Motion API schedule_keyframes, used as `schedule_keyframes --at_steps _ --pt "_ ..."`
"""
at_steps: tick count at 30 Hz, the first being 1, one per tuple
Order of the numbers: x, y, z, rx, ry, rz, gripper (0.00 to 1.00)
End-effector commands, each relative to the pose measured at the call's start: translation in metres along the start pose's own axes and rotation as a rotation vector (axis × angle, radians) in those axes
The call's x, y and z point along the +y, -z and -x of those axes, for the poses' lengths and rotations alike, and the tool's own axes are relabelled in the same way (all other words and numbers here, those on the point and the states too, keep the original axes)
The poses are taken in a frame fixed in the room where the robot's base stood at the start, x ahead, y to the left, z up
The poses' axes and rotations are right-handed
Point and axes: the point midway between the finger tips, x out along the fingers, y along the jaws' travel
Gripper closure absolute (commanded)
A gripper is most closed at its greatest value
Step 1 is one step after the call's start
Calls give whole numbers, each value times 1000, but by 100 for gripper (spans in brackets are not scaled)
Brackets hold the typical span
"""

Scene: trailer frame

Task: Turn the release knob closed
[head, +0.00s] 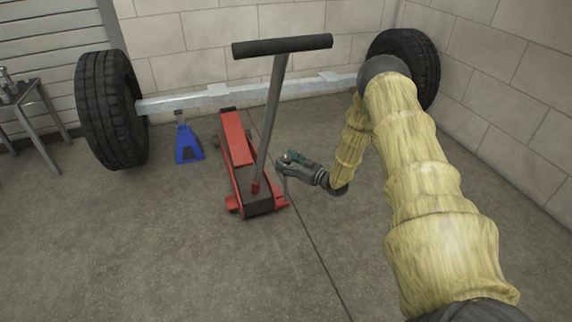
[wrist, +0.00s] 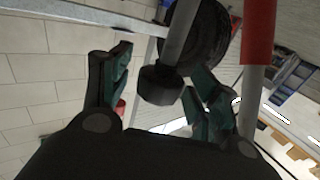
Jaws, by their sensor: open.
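The red floor jack (head: 237,140) stands on the floor with its grey handle (head: 271,115) upright, slightly tilted. In the wrist view, a black cylindrical knob (wrist: 160,86) sits at the end of a grey stem, which looks like the release knob. My gripper (head: 288,160) is beside the lower handle, at the jack's right. In the wrist view my gripper (wrist: 160,68) is open, with one finger on each side of the knob. Gaps show between knob and fingers; its depth relative to the fingertips is hard to tell. In the head view the knob is mostly hidden by my gripper.
A red sleeve (wrist: 258,30) and grey pole stand right of the knob in the wrist view. Behind the jack lie a grey axle beam (head: 180,101), two black tires (head: 110,110), and a blue jack stand (head: 187,143). A metal table (head: 30,92) stands far left. The front floor is clear.

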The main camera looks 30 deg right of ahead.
Motion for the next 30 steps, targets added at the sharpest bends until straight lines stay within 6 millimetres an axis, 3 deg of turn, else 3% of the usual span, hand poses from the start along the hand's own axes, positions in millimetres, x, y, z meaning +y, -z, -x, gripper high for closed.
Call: schedule_keyframes --at_steps 11,19,30 --pt "0 1 -6 1 1 0 39" --pt "0 1 -5 1 0 0 85" --pt "-1 2 -5 0 -49 -2 85"
